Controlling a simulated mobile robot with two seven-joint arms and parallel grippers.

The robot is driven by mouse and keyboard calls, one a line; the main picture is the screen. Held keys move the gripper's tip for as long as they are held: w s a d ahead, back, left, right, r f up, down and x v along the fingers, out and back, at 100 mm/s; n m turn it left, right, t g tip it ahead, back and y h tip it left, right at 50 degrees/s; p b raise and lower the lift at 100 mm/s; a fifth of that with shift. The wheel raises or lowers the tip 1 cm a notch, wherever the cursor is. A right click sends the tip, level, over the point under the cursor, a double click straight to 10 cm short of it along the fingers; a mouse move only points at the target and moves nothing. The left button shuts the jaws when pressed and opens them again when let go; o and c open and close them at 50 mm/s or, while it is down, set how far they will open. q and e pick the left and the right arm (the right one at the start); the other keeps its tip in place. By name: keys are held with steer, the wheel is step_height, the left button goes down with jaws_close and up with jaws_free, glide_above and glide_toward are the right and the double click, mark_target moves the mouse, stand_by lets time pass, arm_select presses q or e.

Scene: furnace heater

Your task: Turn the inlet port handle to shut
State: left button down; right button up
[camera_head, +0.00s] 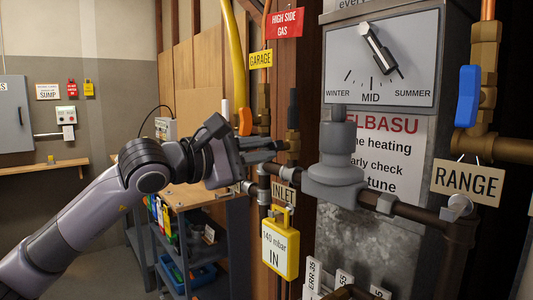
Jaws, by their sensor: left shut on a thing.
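The inlet sign (284,194) hangs below the dark pipe left of the grey regulator (337,165). My left gripper (272,149) reaches in from the left just above that pipe joint, its fingers close together. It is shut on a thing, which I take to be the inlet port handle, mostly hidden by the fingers. My right gripper is not in view.
An orange handle (245,121) sits close above my left wrist. A blue handle (468,97) is on the brass pipe at the right. A yellow tag (280,250) hangs below the inlet sign. A cart (202,195) stands behind my arm.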

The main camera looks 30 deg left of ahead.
arm_select(q)
steer(key=shift+m, duration=0.8)
steer(key=m, duration=0.3)
steer(key=shift+m, duration=0.4)
steer(key=c, duration=1.5)
jaws_free()
steer(key=shift+c, duration=0.2)
steer(key=o, duration=0.5)
steer(key=shift+o, duration=0.2)
steer(key=shift+s, duration=0.1)
